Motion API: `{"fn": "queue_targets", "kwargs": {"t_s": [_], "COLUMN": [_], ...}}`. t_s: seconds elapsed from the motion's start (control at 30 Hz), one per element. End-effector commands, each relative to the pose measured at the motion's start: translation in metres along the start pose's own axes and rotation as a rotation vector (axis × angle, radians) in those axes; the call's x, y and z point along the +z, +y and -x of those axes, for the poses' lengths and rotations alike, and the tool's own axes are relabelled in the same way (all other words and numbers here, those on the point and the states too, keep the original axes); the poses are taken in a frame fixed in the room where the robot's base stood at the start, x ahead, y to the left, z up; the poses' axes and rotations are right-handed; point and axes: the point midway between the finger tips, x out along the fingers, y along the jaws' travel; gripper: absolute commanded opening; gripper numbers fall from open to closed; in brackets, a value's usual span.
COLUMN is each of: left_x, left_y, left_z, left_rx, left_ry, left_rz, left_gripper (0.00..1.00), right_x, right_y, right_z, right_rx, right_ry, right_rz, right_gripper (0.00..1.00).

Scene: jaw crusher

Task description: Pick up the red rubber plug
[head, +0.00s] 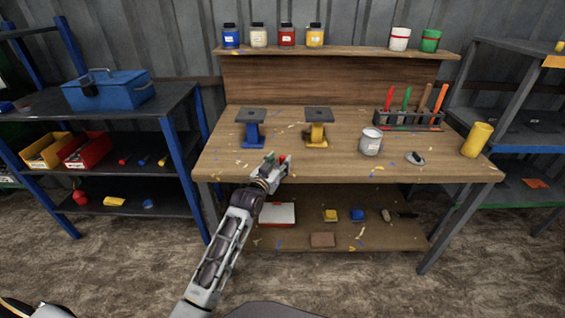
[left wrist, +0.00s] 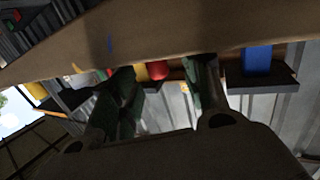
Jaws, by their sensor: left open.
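A small red thing (head: 283,158), which looks like the red rubber plug, shows at my left gripper's fingertips near the bench's front edge. It is small and partly hidden in the head view. In the left wrist view, a rounded red shape (left wrist: 157,70) shows in the gap between the two fingers, against the bench top. My left gripper (head: 276,162) is open, with its fingers apart on either side of that gap in the left wrist view (left wrist: 165,76). I cannot tell whether a finger touches the plug. My right gripper is not in view.
The wooden bench (head: 230,163) carries a blue stand (head: 250,131), a yellow stand (head: 317,134), a grey tin (head: 371,143), a tool rack (head: 408,122) and a yellow cylinder (head: 477,140). The bench top between the gripper and the tin looks mostly clear.

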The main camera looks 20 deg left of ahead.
Motion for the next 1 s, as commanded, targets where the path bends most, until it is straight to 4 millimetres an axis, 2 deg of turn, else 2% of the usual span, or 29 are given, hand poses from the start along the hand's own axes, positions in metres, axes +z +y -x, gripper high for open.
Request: {"fn": "queue_targets", "kwargs": {"t_s": [0.4,0.63,0.97,1.0], "left_x": [-0.001,-0.001,-0.001,-0.001], "left_y": [0.002,0.002,0.002,0.002], "left_z": [-0.029,-0.032,-0.032,-0.032], "left_rx": [0.0,0.0,0.0,0.0], "left_ry": [0.001,0.0,0.0,0.0], "left_rz": [-0.001,-0.001,0.0,0.0], "left_gripper": [0.47,0.47,0.47,0.43], "right_x": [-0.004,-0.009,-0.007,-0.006], "right_y": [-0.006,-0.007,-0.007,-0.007], "right_z": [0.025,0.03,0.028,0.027], "right_rx": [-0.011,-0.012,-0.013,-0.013], "right_ry": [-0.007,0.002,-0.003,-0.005], "right_rz": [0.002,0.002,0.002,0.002], "right_gripper": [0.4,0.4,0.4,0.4]}}
